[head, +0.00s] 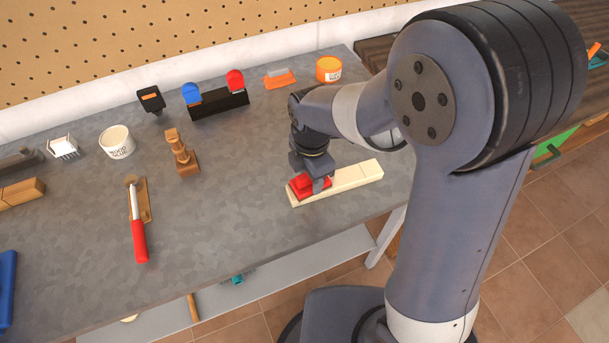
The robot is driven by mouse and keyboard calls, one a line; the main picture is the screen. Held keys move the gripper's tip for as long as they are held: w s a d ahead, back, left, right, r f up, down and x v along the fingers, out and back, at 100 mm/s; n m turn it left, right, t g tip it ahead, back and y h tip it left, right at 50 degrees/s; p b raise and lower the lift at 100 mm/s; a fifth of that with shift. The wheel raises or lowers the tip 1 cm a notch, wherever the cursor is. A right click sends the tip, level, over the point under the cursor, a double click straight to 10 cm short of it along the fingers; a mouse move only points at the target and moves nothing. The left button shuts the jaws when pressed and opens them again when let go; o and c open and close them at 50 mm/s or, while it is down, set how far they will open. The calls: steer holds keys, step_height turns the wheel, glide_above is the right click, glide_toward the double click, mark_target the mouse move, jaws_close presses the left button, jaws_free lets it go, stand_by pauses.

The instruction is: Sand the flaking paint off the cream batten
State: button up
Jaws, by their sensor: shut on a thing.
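The cream batten (350,179) lies flat on the grey workbench, near its front right edge, slanting up to the right. My gripper (313,186) is over the batten's left end, shut on a red block-shaped tool (300,186), which looks like the sander. The tool is on or just above the batten; I cannot tell whether it touches. Its underside is hidden, and my gripper covers part of it. Flaking paint cannot be made out at this size.
A black holder (218,104) with blue and red items stands behind my gripper, beside an orange brush (280,78) and an orange tub (329,69). A wooden piece (181,155), a white tub (116,141) and a red-handled tool (138,225) are left. The bench's front middle is clear.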

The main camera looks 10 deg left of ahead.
steer(key=shift+s+a, duration=0.55)
steer(key=shift+a, duration=0.3)
steer(key=shift+w+d, duration=0.3)
steer(key=shift+d, duration=0.25)
steer(key=shift+w+d, duration=0.3)
steer(key=shift+d, duration=0.2)
steer(key=shift+s+a, duration=0.3)
steer(key=shift+a, duration=0.25)
steer(key=shift+s+a, duration=0.3)
steer(key=shift+a, duration=0.2)
steer(key=shift+w+d, duration=0.25)
steer(key=shift+d, duration=0.3)
step_height(320, 180, up, 7)
steer(key=p, duration=0.5)
steer(key=shift+r+p, duration=0.1)
steer(key=shift+p, duration=0.2)
